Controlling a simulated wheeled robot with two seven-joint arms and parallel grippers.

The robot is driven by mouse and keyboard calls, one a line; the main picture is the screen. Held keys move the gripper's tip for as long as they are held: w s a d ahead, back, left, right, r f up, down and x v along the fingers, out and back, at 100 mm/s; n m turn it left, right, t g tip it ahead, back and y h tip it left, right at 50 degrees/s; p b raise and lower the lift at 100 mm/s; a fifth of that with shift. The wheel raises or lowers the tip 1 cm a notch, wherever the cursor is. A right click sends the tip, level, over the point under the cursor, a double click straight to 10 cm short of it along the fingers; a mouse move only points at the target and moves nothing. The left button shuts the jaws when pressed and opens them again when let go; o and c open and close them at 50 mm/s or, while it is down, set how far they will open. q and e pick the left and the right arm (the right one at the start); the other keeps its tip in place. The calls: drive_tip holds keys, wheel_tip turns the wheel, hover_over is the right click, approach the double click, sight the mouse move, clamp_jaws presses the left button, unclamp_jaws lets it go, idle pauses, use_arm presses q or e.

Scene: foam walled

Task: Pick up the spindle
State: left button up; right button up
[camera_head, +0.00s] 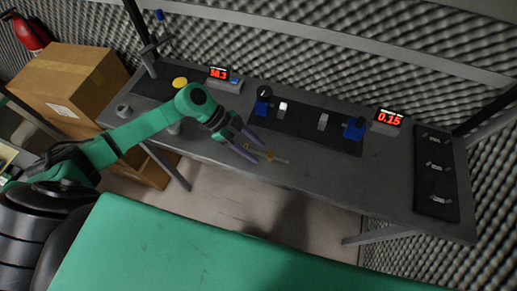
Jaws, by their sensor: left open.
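A small thin piece with an orange-yellow part and a pale shaft, which looks like the spindle (279,160), lies near the front edge of the grey table (350,180). My left gripper (259,152) reaches in from the left with its two purplish fingers apart. The fingertips are at the orange end of the piece, and the shaft sticks out to the right. I cannot tell whether the fingers touch it. My right gripper is not in view.
A dark mat with blue fixtures (353,128) lies behind the gripper. Red-digit displays (388,118) stand at the back. A dark panel with several small metal parts (436,170) lies at right. The table's front right is clear. Cardboard boxes (70,85) stand at left.

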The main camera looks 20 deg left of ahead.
use_arm(q)
clamp_jaws()
drive_tip(key=shift+w, duration=0.1)
idle(1.2)
